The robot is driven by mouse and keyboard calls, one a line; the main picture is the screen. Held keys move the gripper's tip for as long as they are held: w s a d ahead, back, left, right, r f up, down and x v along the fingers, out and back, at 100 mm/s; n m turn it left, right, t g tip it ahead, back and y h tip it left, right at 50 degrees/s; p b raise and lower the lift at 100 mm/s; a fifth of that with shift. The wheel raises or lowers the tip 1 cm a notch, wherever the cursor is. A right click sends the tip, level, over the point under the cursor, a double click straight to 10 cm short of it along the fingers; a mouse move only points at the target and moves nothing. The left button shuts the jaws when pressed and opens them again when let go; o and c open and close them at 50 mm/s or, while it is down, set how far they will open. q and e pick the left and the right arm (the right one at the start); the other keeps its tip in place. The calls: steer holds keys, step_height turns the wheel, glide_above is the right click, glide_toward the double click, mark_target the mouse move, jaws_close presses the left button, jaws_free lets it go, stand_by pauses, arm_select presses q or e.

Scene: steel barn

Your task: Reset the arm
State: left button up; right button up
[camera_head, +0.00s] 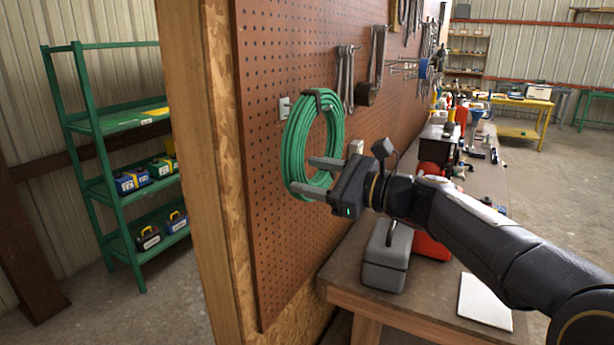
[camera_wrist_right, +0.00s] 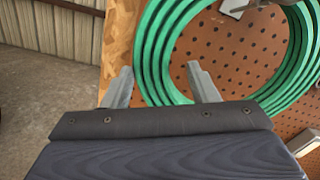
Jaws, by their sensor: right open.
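My right arm reaches in from the right in the head view. Its gripper (camera_head: 318,176) is open, with its two fingers pointing left in front of the pegboard. A coiled green hose (camera_head: 296,135) hangs on a hook on the pegboard, and the fingers overlap its lower part in the head view. In the right wrist view, the right gripper (camera_wrist_right: 163,88) has its fingers apart, and the left side of the green coil (camera_wrist_right: 151,50) shows between them. I cannot tell whether a finger touches the coil. My left gripper is not in view.
A green shelf (camera_head: 118,197) with cases stands at left. Floor is clear between shelf and panel.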

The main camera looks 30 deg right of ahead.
steer(key=b+v, duration=0.1)
steer(key=v, duration=0.5)
steer(key=s+a+f+n+g, duration=0.3)
steer(key=s+a+f+n, duration=0.1)
steer(key=a+f+n, duration=0.25)
steer(key=s+a+f+n+g, duration=0.3)
steer(key=a+f+n+g, duration=0.15)
steer(key=a+f, duration=0.25)
steer(key=s+a+f+n+g+h, duration=0.3)
steer(key=s+f+n+h, duration=0.1)
steer(key=s+f+n, duration=0.6)
step_height(320, 180, down, 4)
steer(key=n, duration=0.3)
steer(key=shift+f+n, duration=0.15)
steer(key=shift+n, duration=0.15)
